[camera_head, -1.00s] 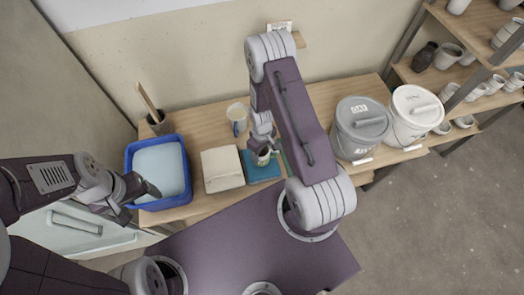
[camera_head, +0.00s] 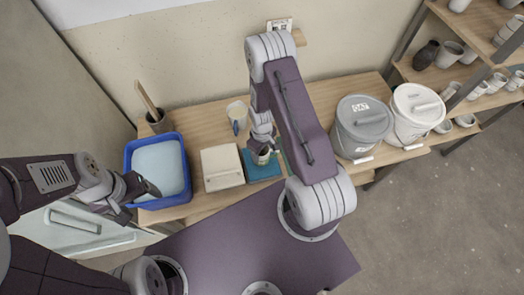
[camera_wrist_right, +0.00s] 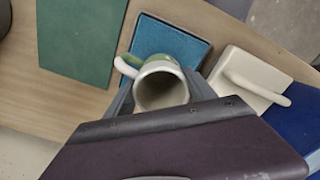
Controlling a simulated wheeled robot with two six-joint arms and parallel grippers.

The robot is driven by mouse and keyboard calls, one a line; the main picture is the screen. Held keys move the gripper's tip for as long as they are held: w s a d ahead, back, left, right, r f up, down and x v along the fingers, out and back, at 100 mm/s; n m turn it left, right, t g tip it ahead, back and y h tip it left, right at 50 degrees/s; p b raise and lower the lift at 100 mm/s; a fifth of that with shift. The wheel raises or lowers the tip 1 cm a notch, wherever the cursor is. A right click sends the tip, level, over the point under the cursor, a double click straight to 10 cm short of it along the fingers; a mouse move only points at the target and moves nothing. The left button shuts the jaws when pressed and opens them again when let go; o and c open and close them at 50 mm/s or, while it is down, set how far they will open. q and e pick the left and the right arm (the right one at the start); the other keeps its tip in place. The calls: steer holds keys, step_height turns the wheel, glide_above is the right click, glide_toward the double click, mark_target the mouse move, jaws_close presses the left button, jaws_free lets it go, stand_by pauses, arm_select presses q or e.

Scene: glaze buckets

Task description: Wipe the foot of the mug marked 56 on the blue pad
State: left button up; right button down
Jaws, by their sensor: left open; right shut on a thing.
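My right gripper (camera_head: 262,150) is shut on a mug (camera_head: 262,158), which is held at the blue pad (camera_head: 264,172). In the right wrist view, the mug (camera_wrist_right: 162,86) is pale with green on its side. Its open mouth faces the camera and its handle points left. Its foot is hidden, so I cannot tell whether it touches the blue pad (camera_wrist_right: 168,45). No number can be read on it. My left gripper (camera_head: 146,188) is open and empty over the front edge of the blue tub.
A cream block (camera_head: 221,168) lies left of the pad, with the blue tub (camera_head: 186,185) beyond it. A cup (camera_head: 238,112) stands behind. A green mat (camera_wrist_right: 78,40) lies beside the pad. Lidded grey (camera_head: 362,130) and white (camera_head: 412,120) buckets stand at right.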

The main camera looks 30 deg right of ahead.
steer(key=shift+f, duration=0.35)
